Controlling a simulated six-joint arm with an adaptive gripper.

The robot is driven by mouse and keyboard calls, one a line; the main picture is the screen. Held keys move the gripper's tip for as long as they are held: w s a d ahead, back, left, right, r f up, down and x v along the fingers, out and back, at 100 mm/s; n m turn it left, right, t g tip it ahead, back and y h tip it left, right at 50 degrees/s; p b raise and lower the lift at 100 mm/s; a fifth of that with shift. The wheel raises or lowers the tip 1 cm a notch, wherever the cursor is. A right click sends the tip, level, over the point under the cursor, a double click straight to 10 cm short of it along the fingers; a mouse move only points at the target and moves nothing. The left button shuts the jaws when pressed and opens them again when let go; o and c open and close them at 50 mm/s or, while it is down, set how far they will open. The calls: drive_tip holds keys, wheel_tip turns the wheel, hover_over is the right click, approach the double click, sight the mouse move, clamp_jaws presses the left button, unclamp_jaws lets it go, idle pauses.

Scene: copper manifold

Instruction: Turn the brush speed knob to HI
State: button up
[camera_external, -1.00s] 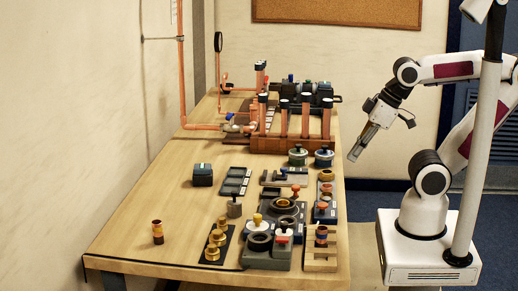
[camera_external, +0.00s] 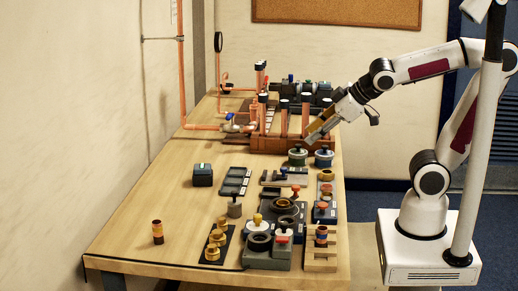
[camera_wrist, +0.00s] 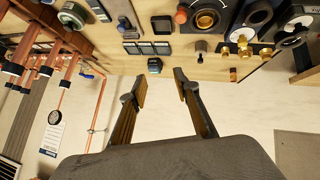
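My gripper (camera_external: 311,137) hangs over the far right part of the bench, near the copper manifold and above a green-rimmed pot. In the wrist view its two fingers (camera_wrist: 160,86) stand apart with nothing between them. No HI marking is readable, so I cannot tell which control is the brush speed knob. Several knobbed units stand on the near right bench: a grey one with a yellow knob (camera_external: 257,219), one with a red knob (camera_external: 282,239) and a small blue block with an orange knob (camera_external: 322,206). The gripper is apart from all of these.
The copper manifold (camera_external: 292,144) with upright black-capped pipes stands close to the gripper. A dark blue-grey box (camera_external: 203,174) and a striped cylinder (camera_external: 157,232) stand on the left. Bare wooden bench (camera_external: 150,195) lies around them. Wall pipes (camera_external: 182,80) rise behind.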

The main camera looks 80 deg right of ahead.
drive_tip(key=w+r+n+t, duration=0.2)
drive_tip(key=w+n+t, duration=0.1)
drive_tip(key=w, duration=0.7)
drive_tip(key=w+a+f+n+y, duration=0.4)
drive_tip(key=w+a+n+y, duration=0.1)
drive_tip(key=w, duration=0.2)
drive_tip(key=n+g+y, duration=0.7)
drive_tip(key=g+y, duration=0.2)
drive_tip(key=y, duration=0.2)
approach(284, 228)
drive_tip(key=shift+w+d+r, duration=0.2)
drive_tip(key=shift+d+r, duration=0.1)
drive_tip(key=shift+d, duration=0.45)
drive_tip(key=shift+s, duration=0.25)
drive_tip(key=shift+a, duration=0.2)
drive_tip(key=shift+x, duration=3.8)
